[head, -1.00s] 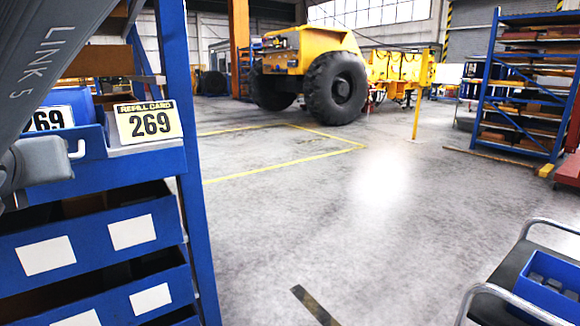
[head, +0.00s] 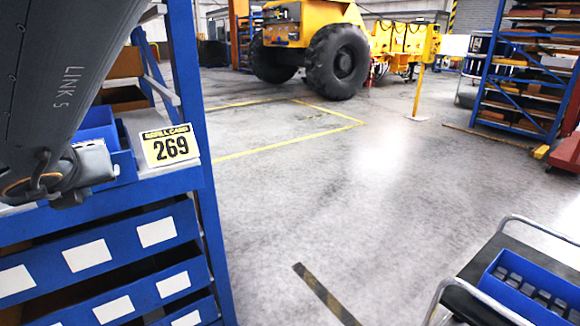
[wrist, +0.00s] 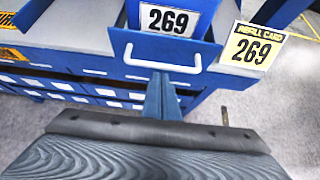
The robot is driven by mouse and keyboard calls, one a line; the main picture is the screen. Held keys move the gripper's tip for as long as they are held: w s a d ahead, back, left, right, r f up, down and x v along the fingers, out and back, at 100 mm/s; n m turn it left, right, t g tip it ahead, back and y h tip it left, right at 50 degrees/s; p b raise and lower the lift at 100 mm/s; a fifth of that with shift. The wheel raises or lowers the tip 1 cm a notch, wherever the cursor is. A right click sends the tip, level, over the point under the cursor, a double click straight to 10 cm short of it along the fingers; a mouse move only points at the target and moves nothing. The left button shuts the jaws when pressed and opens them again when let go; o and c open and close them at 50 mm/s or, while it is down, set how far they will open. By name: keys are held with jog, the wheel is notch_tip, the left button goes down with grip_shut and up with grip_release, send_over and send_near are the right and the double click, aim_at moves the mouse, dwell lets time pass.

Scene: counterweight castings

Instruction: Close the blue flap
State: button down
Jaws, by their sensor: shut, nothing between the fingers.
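The blue flap (wrist: 135,50) is the panel with a white bar handle (wrist: 165,62), at the top middle of the wrist view. It stands out in front of a blue bin whose white label (wrist: 175,20) reads 269. The flap looks tilted outward, partly open; its exact angle is hard to tell. My gripper (wrist: 155,133) fills the bottom of the wrist view as a dark, ridged shape. It is shut and empty, apart from the handle and in front of it. In the head view my arm hides most of the flap.
A yellow refill card (head: 170,146) reading 269 stands on the shelf's right corner; it also shows in the wrist view (wrist: 250,48). Blue drawers (head: 110,248) with white labels lie below. A cart with a blue crate (head: 530,285) stands at right. The floor between is clear.

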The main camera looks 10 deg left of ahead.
jog(key=shift+w+a+r+p, duration=0.1)
jog(key=shift+r+p, duration=0.2)
jog(key=shift+p, duration=0.5)
